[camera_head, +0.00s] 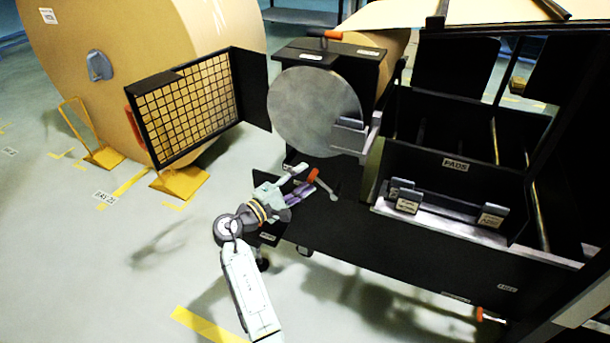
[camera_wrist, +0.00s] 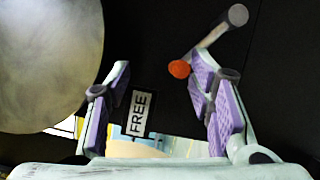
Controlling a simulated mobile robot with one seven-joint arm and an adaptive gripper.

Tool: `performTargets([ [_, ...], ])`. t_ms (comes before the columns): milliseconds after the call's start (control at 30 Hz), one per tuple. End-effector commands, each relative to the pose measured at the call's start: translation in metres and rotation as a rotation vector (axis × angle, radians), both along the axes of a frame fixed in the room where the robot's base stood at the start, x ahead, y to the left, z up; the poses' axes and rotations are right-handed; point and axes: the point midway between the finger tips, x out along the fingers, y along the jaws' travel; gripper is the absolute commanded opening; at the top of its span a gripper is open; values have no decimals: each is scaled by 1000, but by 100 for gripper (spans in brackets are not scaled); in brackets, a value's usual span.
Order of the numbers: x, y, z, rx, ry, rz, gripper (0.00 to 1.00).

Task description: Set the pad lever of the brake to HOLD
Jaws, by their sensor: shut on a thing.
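The brake's pad lever (camera_head: 324,187) has a grey arm and an orange knob, low on the black frame below the grey disc (camera_head: 318,108). The left finger shows apart from the knob there. A FREE label (camera_wrist: 138,113) shows between the fingers. I cannot see a HOLD label.
A large kraft roll (camera_head: 130,60) stands at the left behind a black grid panel (camera_head: 190,105). A black PADS box (camera_head: 455,165) with several tagged pads stands at the right. Another orange-handled lever (camera_head: 325,34) sits on top. The floor at lower left is clear.

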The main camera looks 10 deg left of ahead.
Motion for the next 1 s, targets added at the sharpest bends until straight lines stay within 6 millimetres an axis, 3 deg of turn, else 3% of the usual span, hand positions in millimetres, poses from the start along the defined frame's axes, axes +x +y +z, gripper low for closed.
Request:
performTargets([
  [67,-5,12,13,-4,-17,17,37],
  [1000,-56,42,24,-2,-6,12,37],
])
